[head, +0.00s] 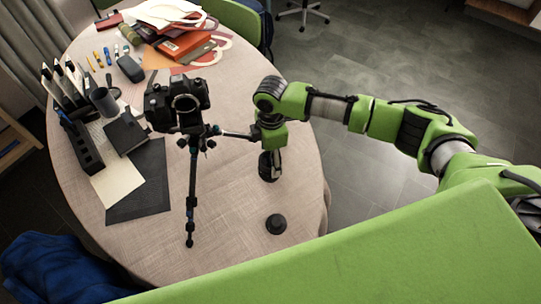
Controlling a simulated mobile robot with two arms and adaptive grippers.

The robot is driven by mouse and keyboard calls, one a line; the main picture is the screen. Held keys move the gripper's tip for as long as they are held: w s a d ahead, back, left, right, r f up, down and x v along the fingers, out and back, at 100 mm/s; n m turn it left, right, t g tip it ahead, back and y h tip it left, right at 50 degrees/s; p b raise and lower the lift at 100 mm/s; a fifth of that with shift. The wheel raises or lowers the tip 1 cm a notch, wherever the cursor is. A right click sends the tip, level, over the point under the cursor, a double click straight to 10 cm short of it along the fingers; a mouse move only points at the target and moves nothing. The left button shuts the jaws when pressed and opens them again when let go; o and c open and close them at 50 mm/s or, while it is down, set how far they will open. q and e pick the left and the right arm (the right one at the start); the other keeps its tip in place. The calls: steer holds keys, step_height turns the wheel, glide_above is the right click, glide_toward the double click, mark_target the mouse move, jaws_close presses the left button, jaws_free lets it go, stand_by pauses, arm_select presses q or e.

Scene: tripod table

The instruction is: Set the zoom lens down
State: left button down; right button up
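A black camera (178,104) stands on a black tripod (192,190) on the table, its round lens mount bare. My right gripper (270,168) points down over the table, right of the tripod. Dark, rounded shapes show at its end. I cannot tell which are fingers and which might be the zoom lens, or whether they touch the table. A short, round black piece (276,224) stands on the table in front of the gripper, apart from it. It looks like a small lens or cap. My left gripper is not in view.
The round wooden table (235,200) is bare around the short black piece and along its right side. A dark mat (140,185), a paper sheet (117,182) and a black organizer (80,145) lie left. Papers and an orange box (184,44) are at the back.

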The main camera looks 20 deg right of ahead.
step_height(320, 180, up, 12)
steer(key=b, duration=0.2)
stand_by(0.4)
steer(key=shift+s, duration=0.1)
stand_by(0.4)
